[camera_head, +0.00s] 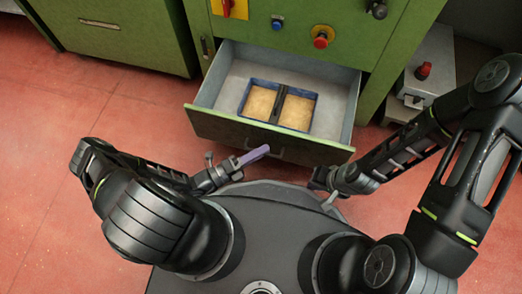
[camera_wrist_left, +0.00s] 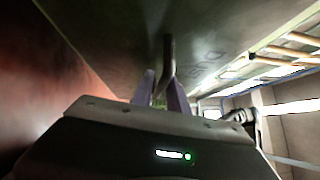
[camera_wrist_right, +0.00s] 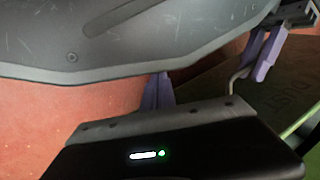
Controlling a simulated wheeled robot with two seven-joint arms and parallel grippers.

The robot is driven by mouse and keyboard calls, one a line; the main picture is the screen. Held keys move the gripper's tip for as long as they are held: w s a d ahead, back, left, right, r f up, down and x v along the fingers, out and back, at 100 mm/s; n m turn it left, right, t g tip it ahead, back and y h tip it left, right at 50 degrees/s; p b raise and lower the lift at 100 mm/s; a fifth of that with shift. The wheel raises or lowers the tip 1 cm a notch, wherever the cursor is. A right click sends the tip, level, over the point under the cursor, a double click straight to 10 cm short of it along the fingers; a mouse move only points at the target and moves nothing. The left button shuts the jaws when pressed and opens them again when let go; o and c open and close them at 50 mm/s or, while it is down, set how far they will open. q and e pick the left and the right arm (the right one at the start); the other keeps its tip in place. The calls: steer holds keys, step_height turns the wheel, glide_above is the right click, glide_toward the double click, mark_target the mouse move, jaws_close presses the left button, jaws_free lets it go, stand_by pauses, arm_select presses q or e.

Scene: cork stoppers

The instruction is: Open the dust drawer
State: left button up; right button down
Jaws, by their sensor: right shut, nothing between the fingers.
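The dust drawer (camera_head: 222,128) is pulled out from the green machine, and its grey inside shows in the head view. My left gripper (camera_head: 260,153) is at the drawer front. In the left wrist view its purple fingers (camera_wrist_left: 163,92) stand apart on either side of the drawer's bent bar handle (camera_wrist_left: 168,52), with a gap visible. The handle also shows in the right wrist view (camera_wrist_right: 238,82), beside the left fingers. My right gripper (camera_head: 318,180) is shut and empty, near the drawer's right front corner and apart from it. Its closed fingers show in the right wrist view (camera_wrist_right: 158,92).
A blue two-compartment tray (camera_head: 243,99) with tan dust lies in the drawer. The machine (camera_head: 350,45) carries a red knob (camera_head: 321,40) and a blue button. A grey box (camera_head: 428,80) with a red knob stands right. A green cabinet (camera_head: 130,40) stands left. Red floor is open at left.

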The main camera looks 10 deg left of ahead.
arm_select(q)
steer(key=v, duration=0.8)
steer(key=shift+p, duration=0.45)
steer(key=shift+d, duration=0.1)
